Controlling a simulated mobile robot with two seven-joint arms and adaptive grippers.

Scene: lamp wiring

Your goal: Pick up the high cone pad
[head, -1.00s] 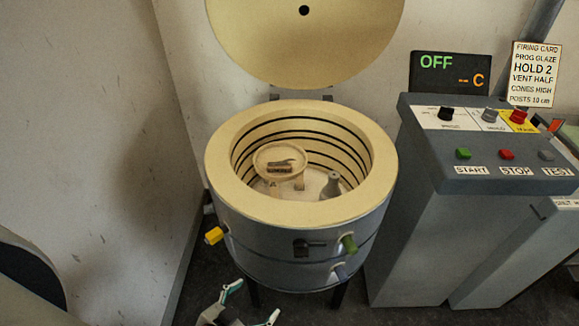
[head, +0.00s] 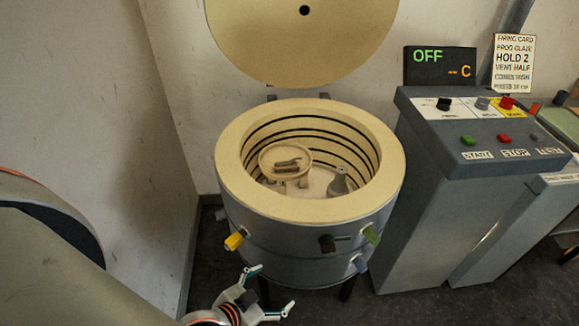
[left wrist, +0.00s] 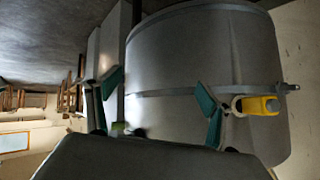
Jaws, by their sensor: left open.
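A small brown piece (head: 287,163) with a ridged top lies on a round cream shelf (head: 265,164) inside the open kiln (head: 235,195). It may be the high cone pad, but it is too small to tell. My left gripper (head: 270,289) is open and empty, outside the kiln, low in front of its wall. In the left wrist view the two green-tipped fingers (left wrist: 158,95) are spread before the grey kiln wall (left wrist: 180,60). The brown piece is not in the wrist view. My right gripper is not in view.
A grey cone-shaped post (head: 339,184) stands on the kiln floor. Yellow (head: 234,241), green (head: 372,234) and blue (head: 359,264) plugs stick out of the kiln's side. The lid (head: 300,50) is raised. A control cabinet (head: 450,180) and firing card (head: 513,63) stand at right.

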